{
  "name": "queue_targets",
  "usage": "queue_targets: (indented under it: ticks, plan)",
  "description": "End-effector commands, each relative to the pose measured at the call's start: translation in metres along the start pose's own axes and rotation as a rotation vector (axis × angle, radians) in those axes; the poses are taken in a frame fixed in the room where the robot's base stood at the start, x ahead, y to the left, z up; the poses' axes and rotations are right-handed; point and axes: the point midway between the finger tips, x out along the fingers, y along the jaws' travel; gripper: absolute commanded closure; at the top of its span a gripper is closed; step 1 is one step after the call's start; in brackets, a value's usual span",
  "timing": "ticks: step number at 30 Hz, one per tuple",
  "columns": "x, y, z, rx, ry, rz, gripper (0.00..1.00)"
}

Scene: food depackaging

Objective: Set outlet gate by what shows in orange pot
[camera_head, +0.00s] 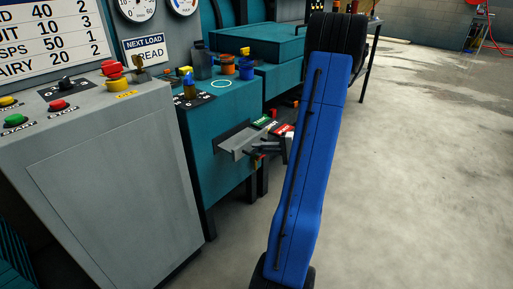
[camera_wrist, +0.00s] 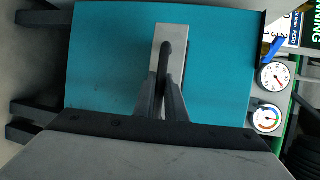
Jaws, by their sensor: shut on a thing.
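In the head view a small pot with orange on it (camera_head: 227,66) stands on the teal machine's top; what shows in it is too small to tell. A grey metal outlet chute (camera_head: 236,141) sticks out of the machine's front, with a green label (camera_head: 263,121) and a red label (camera_head: 283,130) beside it. In the wrist view my gripper (camera_wrist: 163,108) is shut on a dark curved handle (camera_wrist: 166,50). The handle stands on a pale metal plate (camera_wrist: 177,34) against a teal surface. In the head view my blue arm link hides part of this area.
A grey control cabinet (camera_head: 105,175) with coloured buttons stands at left. Bottles and a blue cup (camera_head: 246,71) stand on the teal top. A sign reads "NEXT LOAD BREAD" (camera_head: 144,48). Two gauges show in the wrist view, the upper one (camera_wrist: 273,76) nearer.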

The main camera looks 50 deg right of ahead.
Motion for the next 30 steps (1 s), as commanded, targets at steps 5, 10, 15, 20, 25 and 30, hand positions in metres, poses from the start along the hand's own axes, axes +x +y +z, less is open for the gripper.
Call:
queue_targets:
  ticks: [5,10,15,20,25,30]
  plan:
    - [-0.029,0.006,0.01,0.001,0.006,0.0,1.0]
    - [-0.045,0.01,0.017,0.0,0.004,0.001,1.0]
    - [-0.05,0.011,0.02,0.0,0.002,0.001,1.0]
    - [-0.05,0.011,0.02,0.001,0.002,0.001,1.0]
    - [-0.05,0.011,0.02,0.001,0.002,0.001,0.82]
    - [-0.049,0.011,0.02,0.001,0.001,0.001,0.82]
